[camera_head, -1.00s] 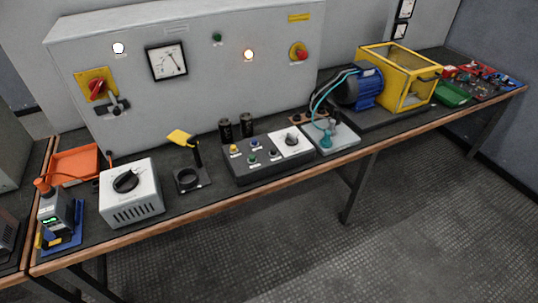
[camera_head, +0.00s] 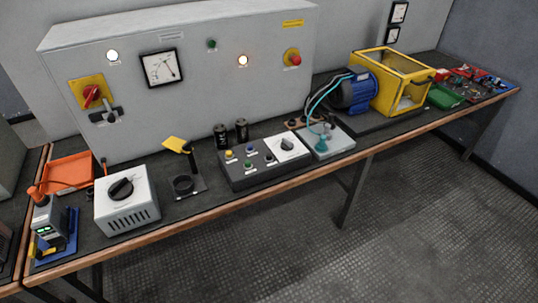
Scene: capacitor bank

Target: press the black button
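A dark grey control box (camera_head: 237,180) sits near the middle of the bench. Its top carries several small buttons: a yellow one (camera_head: 229,153), a blue one (camera_head: 250,148), a green one (camera_head: 248,164) and a dark one (camera_head: 269,158) that looks black. A white panel with a rotary knob (camera_head: 286,143) is at the right end of the box. Neither of my grippers shows in the head view.
A white box with a black dial (camera_head: 127,207) and a black stand with a yellow flag (camera_head: 187,184) are left of the control box. Two black cylinders (camera_head: 221,136) stand behind it. A blue motor (camera_head: 355,90) and yellow cage (camera_head: 418,89) are right. The floor (camera_head: 430,220) in front is clear.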

